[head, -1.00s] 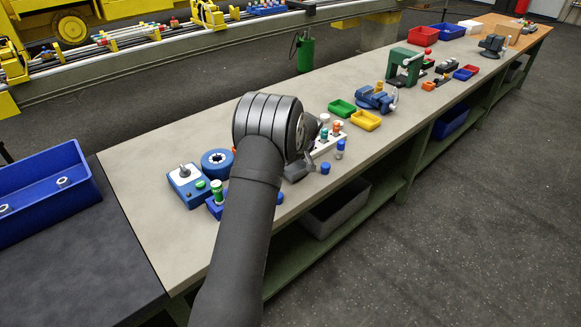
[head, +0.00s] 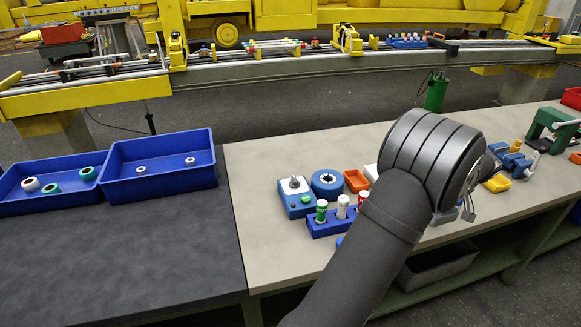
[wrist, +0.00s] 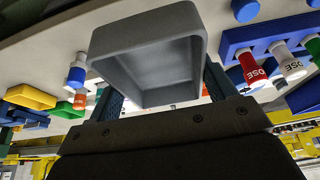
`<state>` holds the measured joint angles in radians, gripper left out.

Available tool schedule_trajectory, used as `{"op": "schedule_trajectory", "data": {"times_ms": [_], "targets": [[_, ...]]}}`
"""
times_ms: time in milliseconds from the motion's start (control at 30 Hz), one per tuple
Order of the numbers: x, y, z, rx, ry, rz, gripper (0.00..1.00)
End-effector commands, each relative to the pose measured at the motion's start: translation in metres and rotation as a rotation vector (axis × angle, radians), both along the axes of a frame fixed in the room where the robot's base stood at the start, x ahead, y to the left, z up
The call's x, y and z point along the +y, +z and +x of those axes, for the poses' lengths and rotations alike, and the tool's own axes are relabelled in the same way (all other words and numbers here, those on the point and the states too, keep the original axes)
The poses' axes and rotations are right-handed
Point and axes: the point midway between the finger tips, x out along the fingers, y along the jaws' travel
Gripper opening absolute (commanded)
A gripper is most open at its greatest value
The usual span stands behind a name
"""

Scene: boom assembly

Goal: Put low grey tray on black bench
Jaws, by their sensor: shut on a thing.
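The low grey tray (wrist: 150,52) fills the middle of the wrist view, its open side partly facing the camera. My gripper (wrist: 163,88) is shut on it, with a dark finger at each side. In the head view my own arm hides the tray and most of the gripper. The black bench (head: 130,265) is at the left of the head view, its front part bare. My arm is over the pale bench to its right, so the tray is apart from the black bench.
Two blue bins (head: 160,185) with rings stand at the back of the black bench. On the pale bench (head: 265,245) are a blue-and-white device (head: 296,198), a blue ring (head: 327,184), an orange tray (head: 356,181) and a blue holder with bottles (head: 330,226). The black bench's front is clear.

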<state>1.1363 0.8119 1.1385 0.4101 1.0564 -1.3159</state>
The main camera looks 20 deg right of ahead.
Motion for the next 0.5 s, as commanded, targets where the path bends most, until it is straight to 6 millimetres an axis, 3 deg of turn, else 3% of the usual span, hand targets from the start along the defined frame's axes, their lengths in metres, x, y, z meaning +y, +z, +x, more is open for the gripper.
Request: {"op": "schedule_trajectory", "data": {"times_ms": [167, 433, 500], "targets": [[0.0, 0.008, 0.0, -0.001, 0.0, -0.002, 0.52], [0.0, 0.055, 0.001, -0.002, 0.001, -0.004, 0.52], [0.009, 0.05, 0.015, 0.001, 0.02, 0.001, 0.52]]}}
